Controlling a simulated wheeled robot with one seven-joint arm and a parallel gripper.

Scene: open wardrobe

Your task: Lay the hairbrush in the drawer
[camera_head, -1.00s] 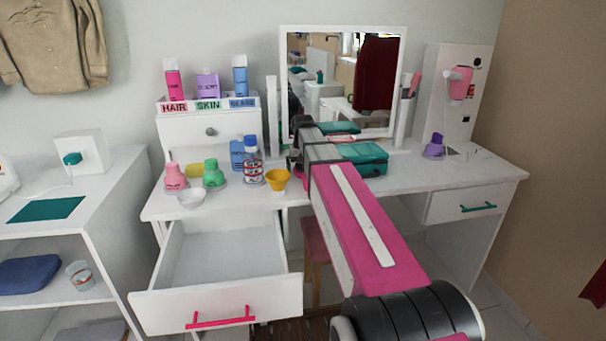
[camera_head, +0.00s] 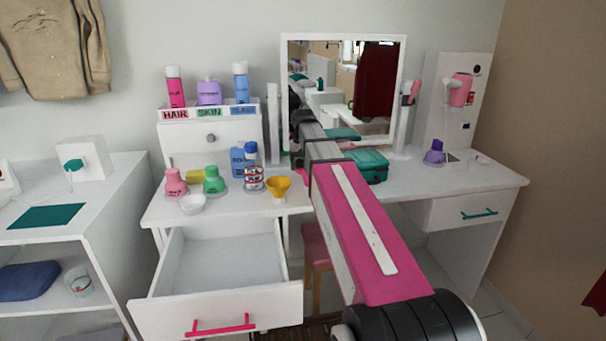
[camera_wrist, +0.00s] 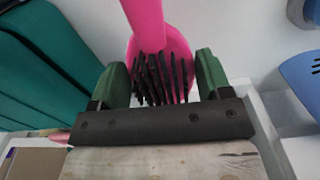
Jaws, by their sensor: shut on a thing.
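The hairbrush (camera_wrist: 147,18) is pink with dark bristles. In the wrist view, its head lies between the green fingertips of my gripper (camera_wrist: 162,78), which is shut on it, with the handle pointing to the top edge. The white drawer (camera_head: 215,312) with a pink handle is pulled out at the desk's left front. Its visible inside is empty. My gripper is behind and to the right of it.
A mirror (camera_head: 343,60) stands behind my wrist. A teal case (camera_head: 367,165) sits right of my arm. A yellow cone-shaped cup (camera_head: 278,187), a white bowl (camera_head: 192,204) and several bottles stand behind the drawer. A pink stool (camera_head: 316,246) is under the desk.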

